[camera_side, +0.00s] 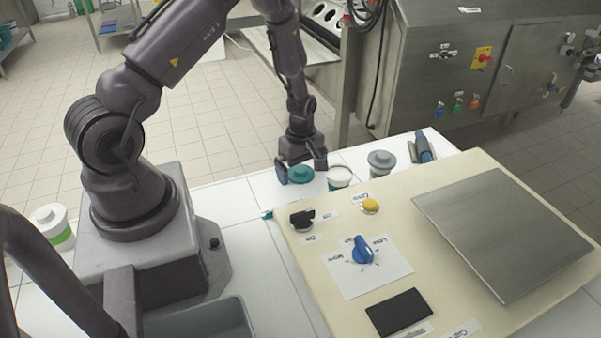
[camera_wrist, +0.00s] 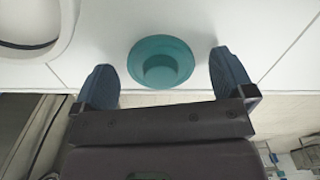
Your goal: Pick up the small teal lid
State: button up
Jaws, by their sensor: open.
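The small teal lid (camera_side: 300,174) lies on the white table in the side view, right at my gripper. It also shows in the wrist view (camera_wrist: 160,62) as a round disc with a raised knob. My gripper (camera_side: 301,172) points down at the lid. In the wrist view my gripper (camera_wrist: 165,80) is open, with one blue fingertip on each side of the lid and a gap to each. The fingers hold nothing. I cannot tell how high the fingertips are above the table.
A white cup (camera_side: 339,178) stands close to the right of the lid. A grey lidded container (camera_side: 381,162) and a blue-handled tool (camera_side: 424,150) are farther right. The cream control panel (camera_side: 400,215) with knobs lies in front. A white jar (camera_side: 52,225) stands far left.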

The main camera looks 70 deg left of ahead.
jog(key=c, duration=1)
jog(key=shift+r, duration=0.1)
